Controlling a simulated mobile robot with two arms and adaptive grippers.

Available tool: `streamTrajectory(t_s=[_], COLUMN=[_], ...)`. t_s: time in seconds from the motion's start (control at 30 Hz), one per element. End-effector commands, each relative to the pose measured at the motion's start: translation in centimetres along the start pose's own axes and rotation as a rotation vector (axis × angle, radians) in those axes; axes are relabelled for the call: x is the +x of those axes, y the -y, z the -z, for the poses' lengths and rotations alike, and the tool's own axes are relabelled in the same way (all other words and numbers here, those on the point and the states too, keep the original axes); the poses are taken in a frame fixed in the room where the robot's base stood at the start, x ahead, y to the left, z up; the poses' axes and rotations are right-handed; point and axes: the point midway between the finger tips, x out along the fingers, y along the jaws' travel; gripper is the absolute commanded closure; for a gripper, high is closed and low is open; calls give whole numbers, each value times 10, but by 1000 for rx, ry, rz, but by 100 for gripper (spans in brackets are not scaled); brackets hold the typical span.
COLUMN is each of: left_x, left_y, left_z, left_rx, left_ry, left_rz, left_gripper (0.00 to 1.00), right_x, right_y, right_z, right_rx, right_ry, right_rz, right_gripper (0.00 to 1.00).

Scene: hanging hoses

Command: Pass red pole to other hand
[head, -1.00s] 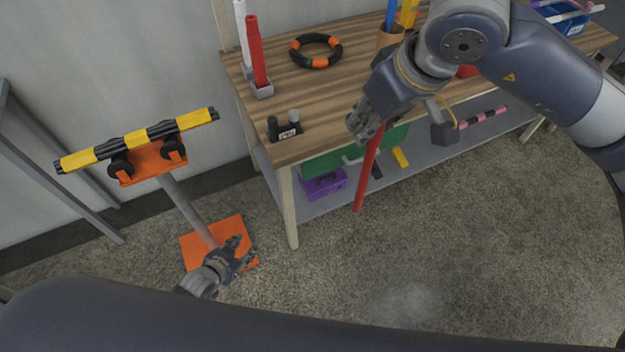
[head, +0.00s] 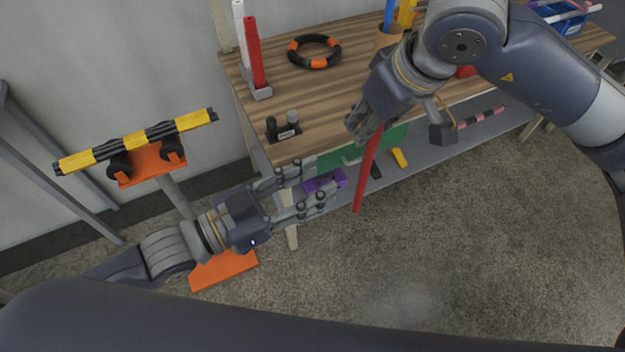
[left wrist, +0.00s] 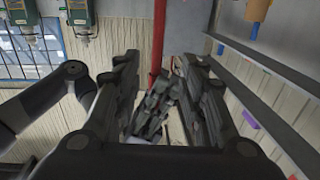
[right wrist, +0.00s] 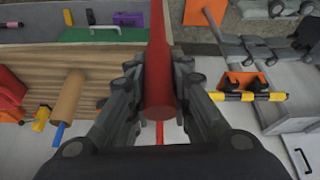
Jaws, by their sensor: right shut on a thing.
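The red pole (head: 364,180) hangs down at a slight tilt below my right gripper (head: 362,128). In the right wrist view, the pole (right wrist: 157,75) runs between that gripper's fingers (right wrist: 158,90), which are shut on it. My left gripper (head: 325,178) is lower and to the left, with its fingers spread and pointing right toward the pole. It looks empty, with a gap between its tips and the pole in the head view. In the left wrist view, the pole (left wrist: 158,40) shows upright between the spread fingertips (left wrist: 153,65); its depth there is hard to judge.
The wooden workbench (head: 340,95) stands behind the pole, with a black-and-orange ring (head: 314,51) and another red tube (head: 256,50) in a holder. A purple box (head: 325,181) is on the lower shelf. A yellow-black bar (head: 135,141) rests on an orange stand at left. The floor (head: 450,240) at right is clear.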

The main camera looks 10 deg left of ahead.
Motion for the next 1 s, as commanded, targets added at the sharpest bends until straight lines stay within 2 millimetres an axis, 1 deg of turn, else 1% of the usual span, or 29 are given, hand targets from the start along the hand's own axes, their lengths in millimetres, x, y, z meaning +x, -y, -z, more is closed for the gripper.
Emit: streamTrajectory(t_s=[0.03, 0.13, 0.27, 0.37, 0.6, 0.7, 0.83, 1.0], left_x=[0, 2, 15, 30, 76, 92, 108, 118], left_y=[-4, -7, -7, -8, -8, -9, -9, -9], left_z=[4, 9, 10, 12, 11, 12, 11, 10], left_rx=[-1, -3, -3, -3, -3, -2, -2, -1], left_ry=[-6, -15, -18, -20, -19, -17, -16, -13], left_rz=[-10, -17, -16, -18, -16, -18, -17, -17], left_gripper=[62, 62, 62, 62, 62, 62, 62, 62], right_x=[0, 0, 0, 0, 0, 0, 0, 0], right_y=[0, 0, 0, 0, 0, 0, 0, 0], right_z=[0, 0, 0, 0, 0, 0, 0, 0], right_rx=[0, 0, 0, 0, 0, 0, 0, 0], right_ry=[0, 0, 0, 0, 0, 0, -1, -1], right_rz=[0, 0, 0, 0, 0, 0, 0, 0], right_gripper=[100, 100, 100, 100, 100, 100, 100, 100])
